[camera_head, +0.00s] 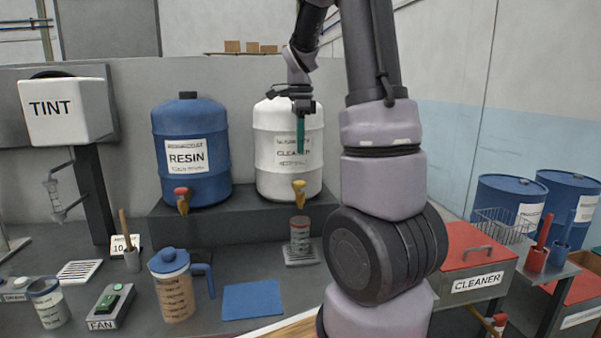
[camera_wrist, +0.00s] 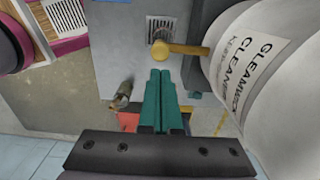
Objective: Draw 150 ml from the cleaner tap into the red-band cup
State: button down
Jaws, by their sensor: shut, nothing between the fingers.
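The white cleaner drum (camera_head: 268,160) stands on a raised dark ledge, and its yellow tap (camera_head: 299,188) is at the lower front. The drum (camera_wrist: 285,85) and tap (camera_wrist: 180,49) also show in the wrist view. A small greyish cup with reddish markings (camera_head: 299,236) stands upright on a slotted grate (camera_head: 302,258) below the tap. I cannot tell its liquid level. My gripper (camera_head: 300,150) points down in front of the drum, above the tap and apart from it. Its teal fingers (camera_wrist: 160,75) are shut and empty.
A blue resin drum (camera_head: 190,140) with a red tap (camera_head: 182,198) stands left of the cleaner drum. A lidded jug (camera_head: 174,290), a blue mat (camera_head: 252,299) and a fan switch (camera_head: 110,302) are on the bench. A red cleaner bin (camera_head: 470,250) is at right.

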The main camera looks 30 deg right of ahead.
aim_at(300, 181)
notch_tip(300, 181, down, 8)
jog(key=shift+f, duration=0.25)
